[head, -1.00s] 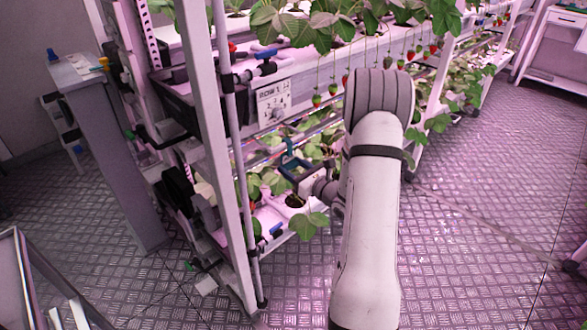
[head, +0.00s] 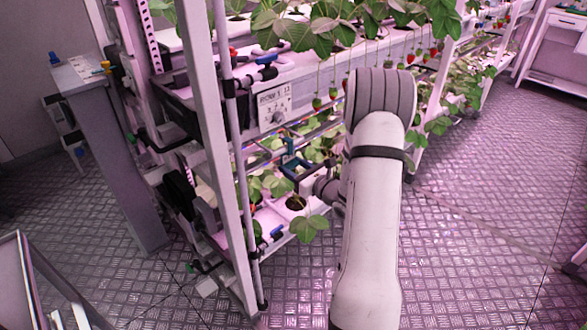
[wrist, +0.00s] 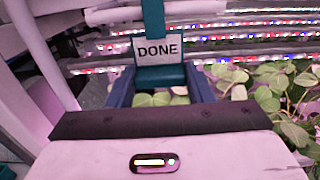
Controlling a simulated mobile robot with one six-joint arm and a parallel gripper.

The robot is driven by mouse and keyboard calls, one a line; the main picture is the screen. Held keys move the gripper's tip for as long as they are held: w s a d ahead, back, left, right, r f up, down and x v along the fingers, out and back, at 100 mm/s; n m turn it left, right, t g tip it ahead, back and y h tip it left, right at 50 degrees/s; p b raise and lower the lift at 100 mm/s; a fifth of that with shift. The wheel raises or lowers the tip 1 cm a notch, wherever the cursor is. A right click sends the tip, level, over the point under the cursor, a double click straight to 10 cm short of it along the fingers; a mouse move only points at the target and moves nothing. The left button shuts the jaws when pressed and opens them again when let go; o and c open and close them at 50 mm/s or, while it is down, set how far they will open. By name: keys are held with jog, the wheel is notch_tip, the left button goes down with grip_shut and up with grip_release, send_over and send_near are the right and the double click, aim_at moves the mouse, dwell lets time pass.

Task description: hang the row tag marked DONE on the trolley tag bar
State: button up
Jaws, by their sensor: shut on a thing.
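The row tag (wrist: 158,50) is a teal piece with a white label reading DONE in black, upright and facing the wrist camera. My gripper (wrist: 160,88) is shut on its lower part, between two dark blue fingers. In the head view my gripper (head: 291,168) is beside the rack end, low in front of the plants and left of my arm. The tag is too small to read there. I cannot make out a trolley tag bar for certain in either view.
The berry rack's white upright (head: 215,150) and a thin grey pipe (head: 240,180) stand left of my gripper. A ROW sign plate (head: 273,105) is on the rack. A metal frame (head: 30,262) is at the lower left. The floor (head: 480,220) on the right is clear.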

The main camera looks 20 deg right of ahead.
jog(key=shift+r, duration=0.25)
jog(key=v, duration=0.7)
dwell(0.9)
dwell(0.5)
